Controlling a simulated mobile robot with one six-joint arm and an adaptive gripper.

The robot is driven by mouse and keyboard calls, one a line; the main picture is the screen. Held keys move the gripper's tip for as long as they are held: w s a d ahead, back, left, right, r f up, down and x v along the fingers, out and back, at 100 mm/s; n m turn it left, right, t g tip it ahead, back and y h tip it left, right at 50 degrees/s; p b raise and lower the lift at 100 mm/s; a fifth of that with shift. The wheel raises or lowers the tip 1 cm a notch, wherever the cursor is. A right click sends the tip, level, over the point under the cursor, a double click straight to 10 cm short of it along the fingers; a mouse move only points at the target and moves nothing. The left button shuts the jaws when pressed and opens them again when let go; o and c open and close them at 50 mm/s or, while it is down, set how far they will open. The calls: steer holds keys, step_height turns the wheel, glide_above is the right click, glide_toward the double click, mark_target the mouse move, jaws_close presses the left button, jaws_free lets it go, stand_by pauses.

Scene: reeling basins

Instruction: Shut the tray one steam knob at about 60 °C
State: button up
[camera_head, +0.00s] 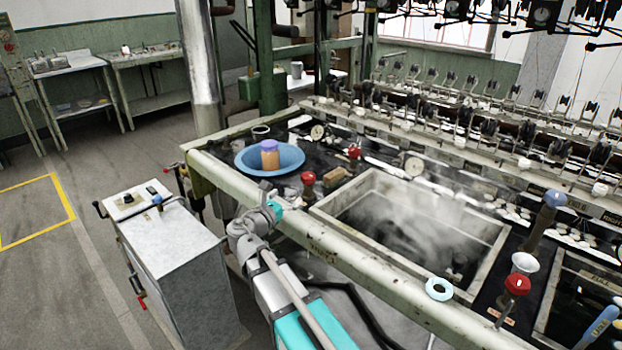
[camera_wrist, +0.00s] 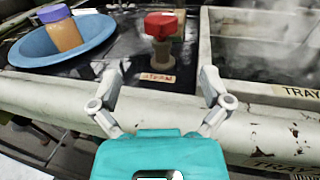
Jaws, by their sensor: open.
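A red steam knob (camera_head: 308,178) on a brown stem stands on the dark bench top beside the left corner of the steaming tray (camera_head: 330,207). In the wrist view the same knob (camera_wrist: 161,25) stands upright behind a small "STEAM" label (camera_wrist: 157,78). My gripper (camera_wrist: 160,82) is open and empty, its fingers spread on either side of the label, nearer the camera than the knob and not touching it. In the head view my gripper (camera_head: 275,208) is at the bench's front rail. A round dial gauge (camera_head: 414,166) stands behind the tray; its reading is too small to tell.
A blue bowl (camera_head: 290,165) holding an orange jar (camera_head: 269,152) sits left of the knob. A second red knob (camera_head: 353,152) stands behind, another (camera_head: 516,285) right of the tray. A pale blue ring (camera_head: 439,289) lies on the front rail. A grey cabinet (camera_head: 165,235) stands left of my arm.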

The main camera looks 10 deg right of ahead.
mark_target(304, 181)
steer(key=x, duration=1.1)
steer(key=shift+w+d, duration=0.2)
steer(key=shift+d, duration=0.1)
